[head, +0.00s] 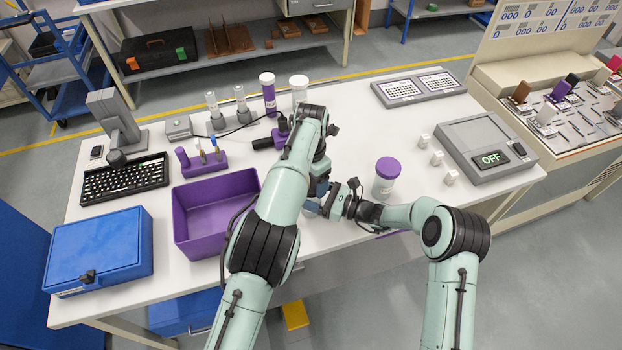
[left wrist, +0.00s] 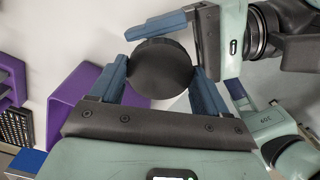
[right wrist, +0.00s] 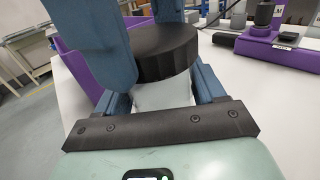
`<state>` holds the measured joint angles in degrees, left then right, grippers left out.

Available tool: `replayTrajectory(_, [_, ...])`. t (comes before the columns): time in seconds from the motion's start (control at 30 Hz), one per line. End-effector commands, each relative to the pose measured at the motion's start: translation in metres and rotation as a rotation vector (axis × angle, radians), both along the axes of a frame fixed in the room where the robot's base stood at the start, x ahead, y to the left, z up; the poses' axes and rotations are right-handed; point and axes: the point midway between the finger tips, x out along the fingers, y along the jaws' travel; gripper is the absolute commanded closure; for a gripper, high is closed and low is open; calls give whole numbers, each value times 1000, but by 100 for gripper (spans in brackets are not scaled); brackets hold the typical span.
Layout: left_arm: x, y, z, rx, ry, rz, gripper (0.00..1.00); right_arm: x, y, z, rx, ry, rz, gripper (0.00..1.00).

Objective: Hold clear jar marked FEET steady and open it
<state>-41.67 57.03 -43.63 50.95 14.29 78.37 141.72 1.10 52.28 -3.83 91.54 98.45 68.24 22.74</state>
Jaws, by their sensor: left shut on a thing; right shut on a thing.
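The clear jar (right wrist: 162,94) stands upright in the right wrist view, with a wide black lid (right wrist: 165,50) on top. My right gripper (right wrist: 160,90) is shut on the jar's body, one finger on each side. My left gripper (left wrist: 158,76) is shut on the black lid from above, and the lid also shows in the left wrist view (left wrist: 160,68). In the head view my left arm hides the jar and most of both grippers. No FEET marking is readable, and I cannot tell whether the lid has turned.
A purple bin (head: 211,242) stands left of my grippers, with a blue case (head: 100,252) further left. A purple-lidded jar (head: 386,177) stands to the right. Several small white blocks and a grey device reading OFF (head: 490,150) are beyond it. Bottles stand behind.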

Motion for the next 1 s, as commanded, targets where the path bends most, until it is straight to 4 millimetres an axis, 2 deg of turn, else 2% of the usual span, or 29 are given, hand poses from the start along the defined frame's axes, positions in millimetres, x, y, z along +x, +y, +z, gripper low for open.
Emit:
replayTrajectory(0.37, [0, 0, 1, -1, -1, -2, 61, 0, 0, 0, 0, 0, 0, 100])
replayTrajectory(1.0, [0, 0, 22, -1, 1, -1, 61, 0, 0, 0, 1, 0, 1, 100])
